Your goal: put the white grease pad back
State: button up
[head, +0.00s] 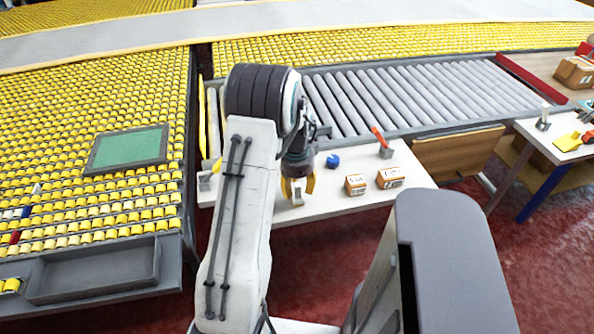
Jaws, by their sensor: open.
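My gripper (297,188), with yellow fingertips, points down over the left part of a white table (330,201). It is open. A small pale grey-white piece (297,196) shows between the fingertips. I cannot tell whether it is the white grease pad or a small holder, nor whether the fingers touch it. No other white pad can be made out, and my arm hides part of the table's left side.
On the table are a blue round thing (333,161), two orange-and-white boxes (355,184) (390,178), a red-handled tool in a small holder (381,140) and another holder (205,182). A grey roller conveyor (400,95) runs behind. Yellow roller beds (90,110) fill the left.

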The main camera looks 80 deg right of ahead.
aim_at(297, 187)
notch_tip(297, 187, up, 11)
jog(key=a+b, duration=0.1)
jog(key=b, duration=0.2)
jog(key=w+a+r+n+t, duration=0.1)
jog(key=w+a+r+n, duration=0.2)
jog(key=w+a+n, duration=0.6)
jog(key=w+a+r+n, duration=0.3)
jog(key=w+a+n, duration=0.2)
jog(key=w+a, duration=0.7)
jog(key=a+f+n+t+y, duration=0.1)
jog(key=a+f+n+t, duration=0.1)
jog(key=a+n, duration=1.5)
jog(key=shift+s+a, duration=0.3)
jog(key=shift+a, duration=2.95)
jog(key=shift+r, duration=0.1)
